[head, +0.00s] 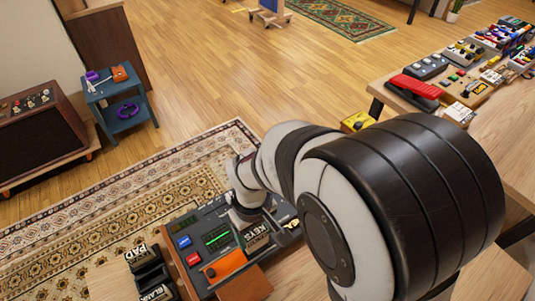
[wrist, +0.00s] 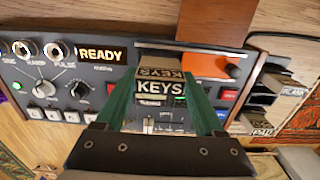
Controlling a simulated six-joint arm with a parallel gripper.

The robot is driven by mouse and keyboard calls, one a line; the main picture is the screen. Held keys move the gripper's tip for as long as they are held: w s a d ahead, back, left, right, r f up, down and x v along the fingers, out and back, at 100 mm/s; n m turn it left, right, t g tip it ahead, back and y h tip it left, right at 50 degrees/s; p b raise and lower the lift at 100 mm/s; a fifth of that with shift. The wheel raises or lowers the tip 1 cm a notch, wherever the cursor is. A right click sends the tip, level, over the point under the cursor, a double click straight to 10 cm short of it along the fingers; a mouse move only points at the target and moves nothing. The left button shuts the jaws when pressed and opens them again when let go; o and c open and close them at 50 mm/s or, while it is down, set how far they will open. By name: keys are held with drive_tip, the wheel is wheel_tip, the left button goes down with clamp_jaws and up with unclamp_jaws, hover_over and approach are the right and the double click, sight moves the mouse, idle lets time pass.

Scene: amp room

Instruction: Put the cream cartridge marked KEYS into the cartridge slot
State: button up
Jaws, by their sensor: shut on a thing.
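My gripper (wrist: 161,78) has two green fingers, shut on the cream cartridge marked KEYS (wrist: 161,90), with its dark label facing the wrist camera. In the head view the KEYS cartridge (head: 257,237) shows beside my wrist, over the console (head: 200,255). In the wrist view the console (wrist: 40,100) lies behind it, with a lit READY display. The cartridge slot cannot be made out; the cartridge and fingers cover that part of the console. I cannot tell whether the cartridge touches the console.
An orange block (head: 225,264) is at the console's near edge. A dark rack (head: 150,272) with PAD and BLANK cartridges stands to the left. Knobs and buttons (wrist: 42,88) surround the held cartridge. A pedal table (head: 440,90) is at the right.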

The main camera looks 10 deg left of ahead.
drive_tip(key=shift+f, duration=0.35)
idle(0.7)
drive_tip(key=shift+f, duration=0.7)
drive_tip(key=shift+f, duration=0.6)
drive_tip(key=shift+f, duration=0.1)
idle(0.5)
drive_tip(key=o, duration=1.4)
